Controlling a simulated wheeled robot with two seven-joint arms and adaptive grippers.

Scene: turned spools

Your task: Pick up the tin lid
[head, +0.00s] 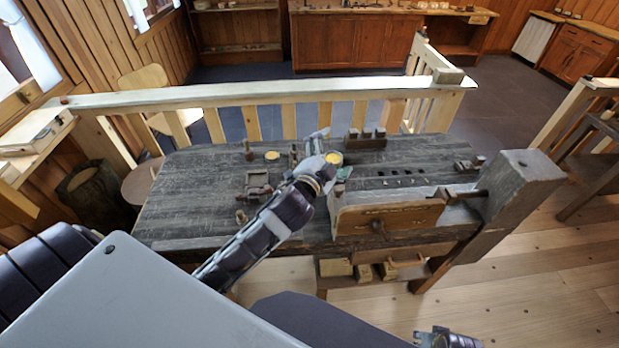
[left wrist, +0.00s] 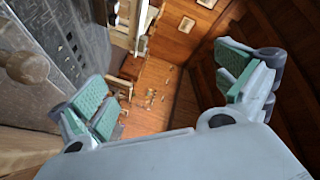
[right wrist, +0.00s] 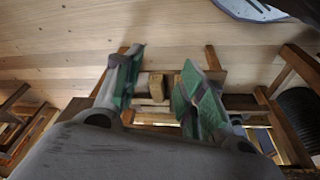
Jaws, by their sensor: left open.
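My left gripper (head: 331,152) is over the dark workbench, its fingers spread; it also shows open and empty in the left wrist view (left wrist: 168,90). A small round yellow thing (head: 333,158) shows at its fingers in the head view; I cannot tell whether they touch. A second flat, round yellowish thing (head: 272,155) lies on the bench left of the gripper. I cannot tell which of these is the tin lid, and neither is clear in the wrist views. My right gripper (right wrist: 158,85) is open and empty, low over the floor, away from the bench top.
The workbench (head: 185,200) carries small dark blocks (head: 258,185), turned wooden pieces (head: 241,216) and a dark rack (head: 365,138). A wooden vise (head: 390,215) with a tall post (head: 522,190) stands on the right. A railing (head: 250,92) runs behind. The bench's left part is mostly clear.

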